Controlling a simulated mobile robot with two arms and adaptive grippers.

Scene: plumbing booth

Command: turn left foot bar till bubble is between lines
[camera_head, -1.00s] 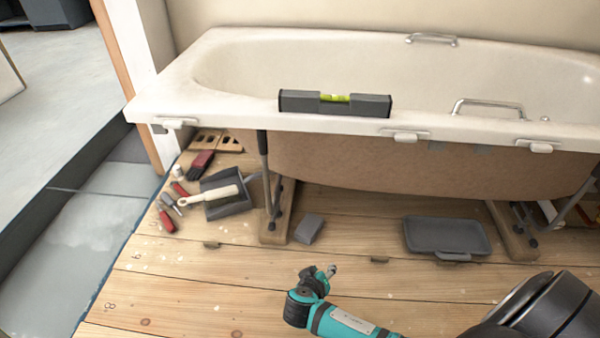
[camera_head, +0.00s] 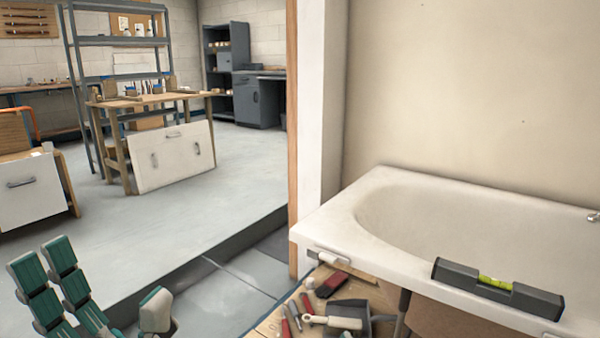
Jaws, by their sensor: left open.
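The spirit level (camera_head: 460,274) lies on the near rim of the white bathtub (camera_head: 345,235) at lower right. Its yellow-green vial (camera_head: 495,283) shows, but the bubble and lines are too small to tell apart. A short piece of the dark left foot bar (camera_head: 402,313) shows under the rim, and its lower end is out of frame. My left gripper (camera_head: 100,285) is at the lower left, with teal and grey fingers spread open and empty. It is well apart from the tub and the bar. My right gripper is not in view.
A brush (camera_head: 330,284), a dustpan (camera_head: 350,312) with a pale-handled tool and red-handled tools (camera_head: 294,314) crowd the boards by the tub's left end. A wooden post (camera_head: 292,140) stands beside it. A workbench (camera_head: 155,100) stands farther back. Grey floor between is clear.

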